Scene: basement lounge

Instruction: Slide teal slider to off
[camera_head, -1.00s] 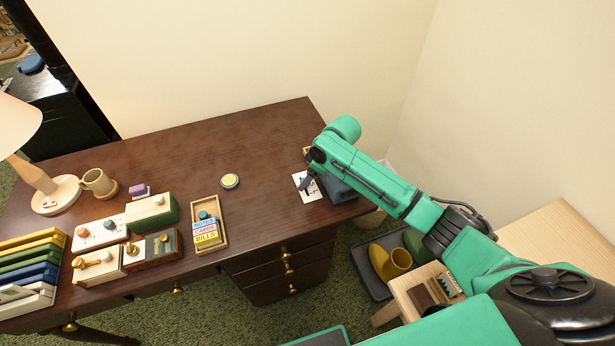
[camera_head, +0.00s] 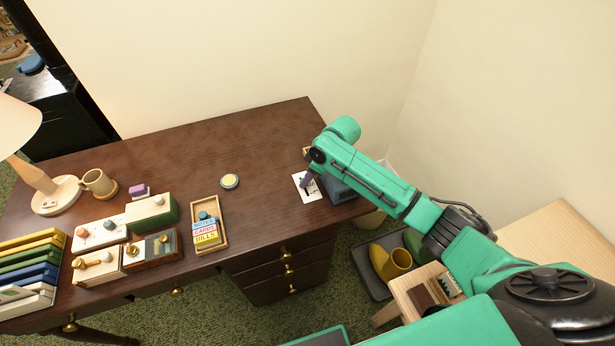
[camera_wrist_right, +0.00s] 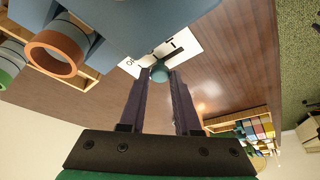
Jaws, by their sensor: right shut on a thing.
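The teal slider knob (camera_wrist_right: 159,73) shows between my fingertips in the right wrist view, in front of a white label card with dark marks (camera_wrist_right: 182,47). The card also shows on the desk's right end in the head view (camera_head: 312,190). My right gripper (camera_wrist_right: 159,80) is shut on the teal knob; in the head view its dark fingers (camera_head: 307,182) reach down over the card. The marks are too small to read surely, and the slider's track is mostly hidden. My left gripper is not in view.
A blue box (camera_wrist_right: 120,25) stands right beside the gripper, with round ring-like parts near it. Toward the left of the desk are a letter tray (camera_head: 222,241), several switch boxes (camera_head: 152,212), a mug (camera_head: 99,183) and a lamp. The desk's middle is mostly clear.

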